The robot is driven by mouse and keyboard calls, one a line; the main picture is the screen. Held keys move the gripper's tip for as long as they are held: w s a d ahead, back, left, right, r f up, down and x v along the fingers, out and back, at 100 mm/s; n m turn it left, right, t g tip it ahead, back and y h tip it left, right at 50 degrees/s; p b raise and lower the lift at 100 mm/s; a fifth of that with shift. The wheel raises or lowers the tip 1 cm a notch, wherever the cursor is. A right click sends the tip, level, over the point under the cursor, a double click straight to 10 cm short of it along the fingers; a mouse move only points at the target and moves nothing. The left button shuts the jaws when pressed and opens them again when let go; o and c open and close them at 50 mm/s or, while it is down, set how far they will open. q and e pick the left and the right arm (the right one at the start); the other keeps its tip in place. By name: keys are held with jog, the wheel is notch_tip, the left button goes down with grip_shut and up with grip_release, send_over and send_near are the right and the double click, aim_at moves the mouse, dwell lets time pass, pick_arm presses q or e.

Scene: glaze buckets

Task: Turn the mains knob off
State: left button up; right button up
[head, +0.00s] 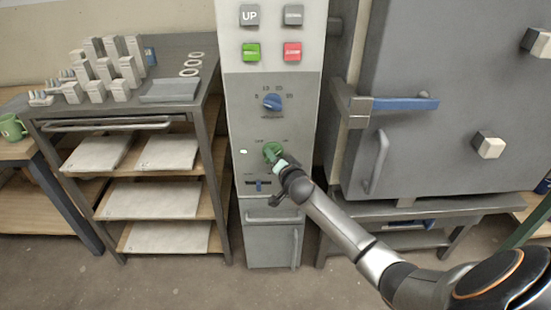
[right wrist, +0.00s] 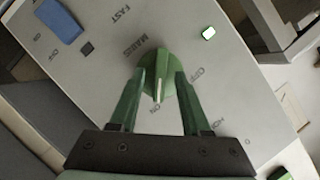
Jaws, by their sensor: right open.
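The green mains knob (head: 272,150) is on the front panel of the grey control cabinet, below a blue knob. In the right wrist view the mains knob (right wrist: 156,72) has a white pointer line aimed at the ON label, with the OFF label off to its right. My right gripper (head: 279,162) is at the knob. In its wrist view the two green fingers (right wrist: 158,80) are open, one on each side of the knob. I cannot tell whether they touch it. My left gripper is not in view.
A small lit lamp (head: 243,152) sits beside the knob. The blue knob (head: 273,102) is above and a blue slider (head: 258,185) below. Several buttons top the cabinet. A shelf rack (head: 205,120) stands left, and a grey kiln (head: 440,110) with a blue-handled latch stands right.

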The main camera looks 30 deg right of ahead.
jog(key=shift+c, duration=0.6)
grip_shut()
